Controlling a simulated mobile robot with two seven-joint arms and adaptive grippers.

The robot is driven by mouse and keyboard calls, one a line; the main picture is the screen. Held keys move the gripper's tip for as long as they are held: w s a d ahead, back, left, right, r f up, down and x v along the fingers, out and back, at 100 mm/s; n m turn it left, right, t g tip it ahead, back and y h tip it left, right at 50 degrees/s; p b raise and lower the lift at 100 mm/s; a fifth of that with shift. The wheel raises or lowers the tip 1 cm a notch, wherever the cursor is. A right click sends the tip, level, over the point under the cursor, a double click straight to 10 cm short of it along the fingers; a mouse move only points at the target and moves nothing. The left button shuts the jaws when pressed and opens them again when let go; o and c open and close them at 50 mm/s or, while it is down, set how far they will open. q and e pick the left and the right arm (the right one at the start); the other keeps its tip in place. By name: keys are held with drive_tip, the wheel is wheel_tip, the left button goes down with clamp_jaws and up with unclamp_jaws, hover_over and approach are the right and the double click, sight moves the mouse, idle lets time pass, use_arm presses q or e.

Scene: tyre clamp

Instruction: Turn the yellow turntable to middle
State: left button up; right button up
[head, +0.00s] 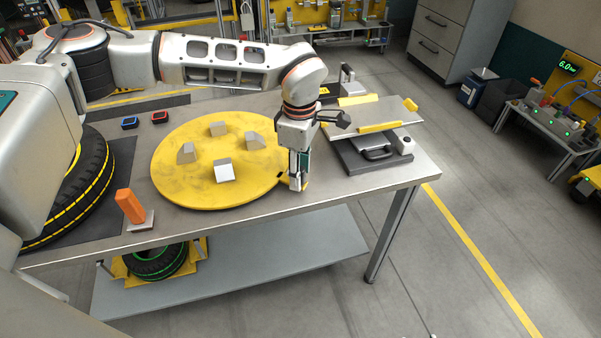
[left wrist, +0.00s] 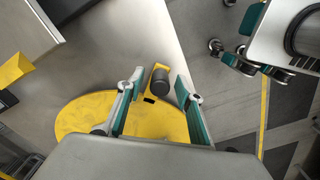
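The yellow turntable (head: 205,178) is a round disc lying on the grey workbench, with several grey wedge-shaped blocks standing on it. My left gripper (head: 298,186) points down at the turntable's right edge, near the bench's front. In the left wrist view the turntable (left wrist: 80,118) shows below, with a yellow tab and a dark round knob (left wrist: 161,82) at its rim. The left gripper's (left wrist: 158,88) two teal-padded fingers are apart, one on each side of the knob, with gaps visible. In the head view the gripper hides the knob. My right gripper is not in view.
An orange upright piece (head: 130,206) on a small plate stands at the bench's front left. A tyre (head: 88,190) is at the left. A dark plate with a handle (head: 375,154) and a tilted grey panel with yellow blocks (head: 372,112) lie to the right. The front-right bench corner is clear.

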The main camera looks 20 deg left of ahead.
use_arm(q)
drive_tip(key=shift+f, duration=0.3)
clamp_jaws()
drive_tip(key=shift+s, duration=0.1)
